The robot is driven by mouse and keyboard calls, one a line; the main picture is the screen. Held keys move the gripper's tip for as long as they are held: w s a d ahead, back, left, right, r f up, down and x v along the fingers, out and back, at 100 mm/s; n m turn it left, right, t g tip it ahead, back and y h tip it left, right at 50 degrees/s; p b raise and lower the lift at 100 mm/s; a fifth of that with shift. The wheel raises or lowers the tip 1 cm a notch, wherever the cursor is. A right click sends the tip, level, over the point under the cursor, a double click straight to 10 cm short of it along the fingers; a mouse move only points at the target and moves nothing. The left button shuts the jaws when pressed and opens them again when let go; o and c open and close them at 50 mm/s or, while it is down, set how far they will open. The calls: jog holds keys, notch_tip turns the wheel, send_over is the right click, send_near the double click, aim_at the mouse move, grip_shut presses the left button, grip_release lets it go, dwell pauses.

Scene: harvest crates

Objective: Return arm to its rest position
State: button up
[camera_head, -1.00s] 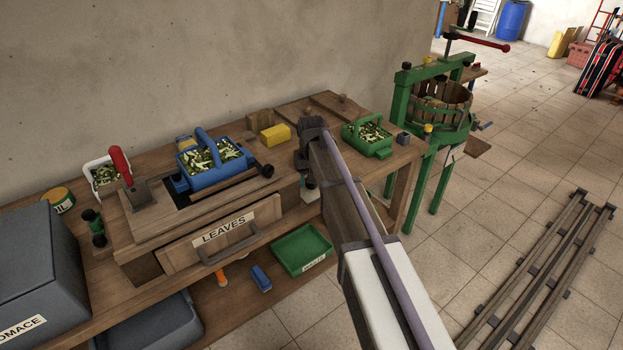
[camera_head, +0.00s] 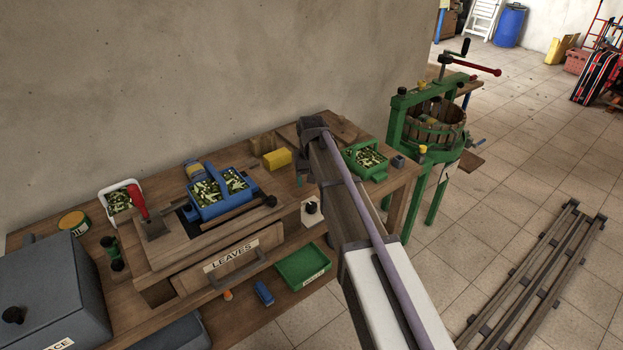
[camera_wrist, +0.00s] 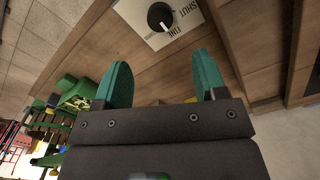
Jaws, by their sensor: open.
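My arm reaches up from the bottom of the head view over the right part of the wooden bench (camera_head: 90,243). Beyond the fingertips is a black knob (camera_wrist: 160,17) on a white plate marked "FINE" and "SHUT", fixed to wood. The fingers look apart from it.
A blue divided box (camera_head: 222,207) and a green box (camera_head: 377,174) of leafy pieces sit on the bench. A yellow block (camera_head: 277,158) lies near the wrist. A green press (camera_head: 396,122) stands to the right. Rails (camera_head: 535,265) lie on the open tiled floor.

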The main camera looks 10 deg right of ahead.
jog(key=s, duration=2.6)
jog(key=shift+s, duration=0.1)
